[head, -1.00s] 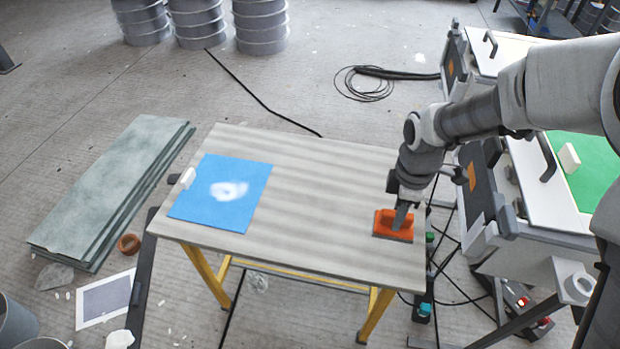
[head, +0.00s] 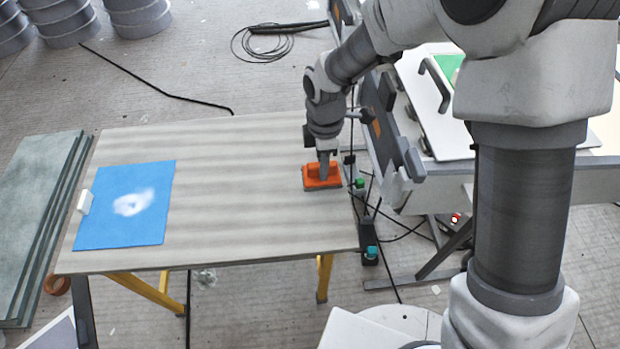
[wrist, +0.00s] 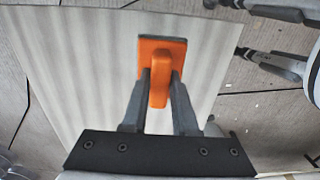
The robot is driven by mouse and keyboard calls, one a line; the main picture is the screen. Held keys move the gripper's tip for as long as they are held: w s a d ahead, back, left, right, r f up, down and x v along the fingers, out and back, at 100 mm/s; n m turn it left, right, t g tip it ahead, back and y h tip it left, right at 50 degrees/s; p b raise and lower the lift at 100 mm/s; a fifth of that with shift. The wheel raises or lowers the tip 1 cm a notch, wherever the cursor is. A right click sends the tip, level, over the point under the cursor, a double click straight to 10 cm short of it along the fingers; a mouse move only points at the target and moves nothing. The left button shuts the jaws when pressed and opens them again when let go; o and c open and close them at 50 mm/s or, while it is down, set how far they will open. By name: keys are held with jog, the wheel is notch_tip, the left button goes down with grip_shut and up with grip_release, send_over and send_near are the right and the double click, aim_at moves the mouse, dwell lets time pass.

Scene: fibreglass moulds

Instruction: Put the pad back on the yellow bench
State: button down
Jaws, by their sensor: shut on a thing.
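The pad (head: 322,178) is an orange block with a raised handle and a grey base. It is at the right end of the yellow bench (head: 255,225), which has a pale striped top and yellow legs. My gripper (head: 323,163) points down and is shut on the pad's handle. In the wrist view the pad (wrist: 176,50) shows beyond my fingers, with the handle between them and the bench top (wrist: 85,65) behind it. The pad lies within the bench's outline, near the right edge. I cannot tell whether its base touches the top.
A blue sheet (head: 105,222) with a white smear lies on the bench's left part, a small white block (head: 85,201) at its edge. The bench's middle is clear. A white-topped unit (head: 432,125) stands close on the right. Cables run on the floor between.

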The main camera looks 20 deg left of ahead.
jog(key=shift+f+b, duration=0.55)
jog(key=shift+f, duration=2.85)
jog(key=shift+f, duration=0.1)
jog(key=shift+f, duration=0.15)
jog(key=c, duration=0.7)
grip_release()
jog(key=shift+r, duration=0.2)
notch_tip(320, 180, up, 12)
jog(key=shift+r+p, duration=0.1)
jog(key=shift+p, duration=1.1)
